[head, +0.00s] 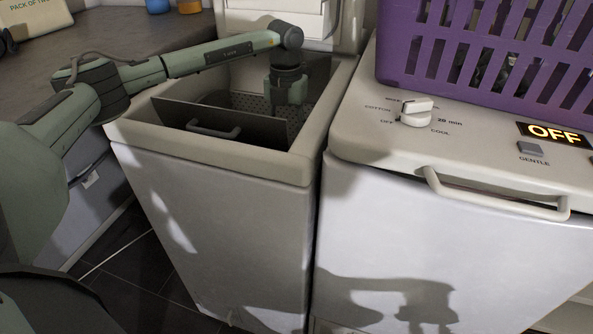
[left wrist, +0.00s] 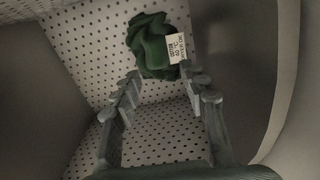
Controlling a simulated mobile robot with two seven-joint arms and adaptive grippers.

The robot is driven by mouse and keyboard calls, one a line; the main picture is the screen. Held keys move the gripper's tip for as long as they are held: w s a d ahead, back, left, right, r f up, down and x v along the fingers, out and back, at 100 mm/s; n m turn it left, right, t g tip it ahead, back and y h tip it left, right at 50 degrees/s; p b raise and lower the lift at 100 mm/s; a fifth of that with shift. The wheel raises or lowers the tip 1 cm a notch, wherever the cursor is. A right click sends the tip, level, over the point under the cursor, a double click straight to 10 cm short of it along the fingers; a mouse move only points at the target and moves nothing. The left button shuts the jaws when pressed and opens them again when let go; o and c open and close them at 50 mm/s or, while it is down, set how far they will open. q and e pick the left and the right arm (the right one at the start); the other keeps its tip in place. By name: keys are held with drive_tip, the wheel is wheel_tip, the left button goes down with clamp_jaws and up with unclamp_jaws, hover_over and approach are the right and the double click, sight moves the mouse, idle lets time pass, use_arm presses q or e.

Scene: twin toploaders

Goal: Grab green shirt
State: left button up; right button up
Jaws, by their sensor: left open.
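The green shirt (left wrist: 156,45) lies crumpled in the perforated drum, with a white printed label (left wrist: 176,48) on its right side. It is seen only in the left wrist view. My left gripper (left wrist: 162,85) is open, with its fingers pointing at the shirt and the shirt just beyond the fingertips. I cannot tell whether they touch it. In the head view my left gripper (head: 288,100) reaches down into the open left toploader (head: 215,160), and its fingertips are hidden inside. My right gripper is in neither view.
The right toploader (head: 470,240) is closed, with a dial (head: 415,112), an OFF display (head: 555,133) and a front handle (head: 490,195). A purple basket (head: 490,50) stands on it. The left machine's lid (head: 225,125) with a handle stands tilted in its opening. Drum walls surround my gripper closely.

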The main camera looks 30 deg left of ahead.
use_arm(q)
drive_tip(key=f, duration=0.6)
drive_tip(key=shift+s+a, duration=0.1)
drive_tip(key=shift+a, duration=0.2)
drive_tip(key=shift+c, duration=0.6)
clamp_jaws()
